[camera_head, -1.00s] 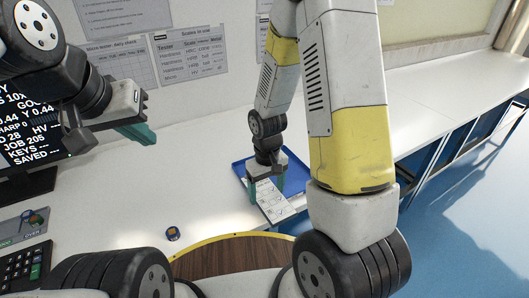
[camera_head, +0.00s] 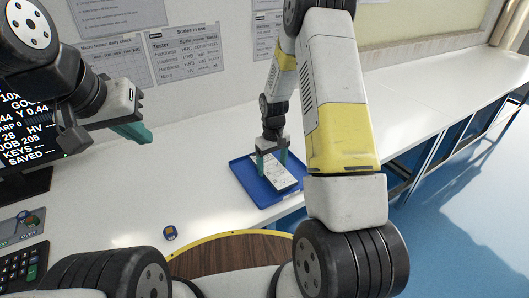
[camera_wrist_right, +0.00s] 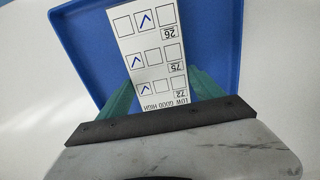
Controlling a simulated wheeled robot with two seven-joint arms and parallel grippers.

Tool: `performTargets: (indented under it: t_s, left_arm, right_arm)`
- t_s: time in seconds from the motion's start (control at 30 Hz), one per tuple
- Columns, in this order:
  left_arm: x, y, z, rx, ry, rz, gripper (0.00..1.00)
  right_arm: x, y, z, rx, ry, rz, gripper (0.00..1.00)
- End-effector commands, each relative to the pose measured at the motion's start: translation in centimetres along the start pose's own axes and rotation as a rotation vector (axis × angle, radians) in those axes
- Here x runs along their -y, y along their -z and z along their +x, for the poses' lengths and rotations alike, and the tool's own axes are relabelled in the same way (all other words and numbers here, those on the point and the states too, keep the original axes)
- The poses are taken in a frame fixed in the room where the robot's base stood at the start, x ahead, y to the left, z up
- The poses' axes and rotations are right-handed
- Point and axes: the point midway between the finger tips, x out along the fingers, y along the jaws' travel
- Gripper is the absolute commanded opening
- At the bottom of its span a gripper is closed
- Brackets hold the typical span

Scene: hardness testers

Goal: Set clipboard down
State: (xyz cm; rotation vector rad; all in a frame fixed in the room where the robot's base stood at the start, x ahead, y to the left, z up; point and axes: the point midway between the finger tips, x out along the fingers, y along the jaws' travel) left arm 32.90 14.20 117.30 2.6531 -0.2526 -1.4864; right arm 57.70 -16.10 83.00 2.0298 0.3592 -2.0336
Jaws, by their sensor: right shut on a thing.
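The clipboard (camera_head: 285,183) is a narrow white board with a printed form, lying over the blue tray (camera_head: 243,175). My right gripper (camera_head: 272,167) points down from above and is shut on it, one teal finger at each side. In the right wrist view, the clipboard (camera_wrist_right: 148,50) shows tick boxes and blue ticks between the fingers (camera_wrist_right: 162,100), inside the outline of the tray (camera_wrist_right: 215,40). I cannot tell whether its underside touches the tray floor. My left gripper (camera_head: 132,134) hangs empty above the table at left; its finger gap is hidden.
The white bench (camera_head: 210,200) is mostly clear around the tray. A small blue block (camera_head: 170,232) stands at the front. A monitor (camera_head: 22,140) and a keypad (camera_head: 22,265) are at left. A round wooden surface (camera_head: 230,252) lies at the front edge.

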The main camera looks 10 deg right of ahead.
Motion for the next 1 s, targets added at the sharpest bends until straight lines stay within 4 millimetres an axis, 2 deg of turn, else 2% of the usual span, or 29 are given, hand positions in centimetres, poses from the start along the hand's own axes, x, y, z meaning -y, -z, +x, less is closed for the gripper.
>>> performTargets:
  t_s: [0.1,0.43,0.47,0.53,0.87,1.0]
  left_arm:
    - [0.0,0.0,0.0,0.000,0.000,0.000,0.00]
    - [0.0,0.0,0.0,0.000,0.000,0.000,0.00]
    - [0.0,0.0,0.0,0.000,0.000,0.000,0.00]
    - [0.0,0.0,0.0,0.000,0.000,0.000,0.00]
    - [0.0,0.0,0.0,0.000,0.000,0.000,0.00]
    - [0.0,0.0,0.0,0.000,0.000,0.000,0.00]
  right_arm:
    - [0.0,0.1,1.1,-0.002,-0.001,0.001,0.25]
    - [0.0,0.0,1.4,-0.001,-0.001,0.001,0.25]
    - [0.0,0.0,1.3,-0.001,-0.001,0.001,0.82]
    - [0.0,0.0,1.3,-0.001,-0.001,0.001,0.96]
    - [0.0,0.0,1.2,-0.002,-0.001,0.001,0.98]
    - [-0.1,0.1,0.1,-0.003,-0.001,0.001,0.98]
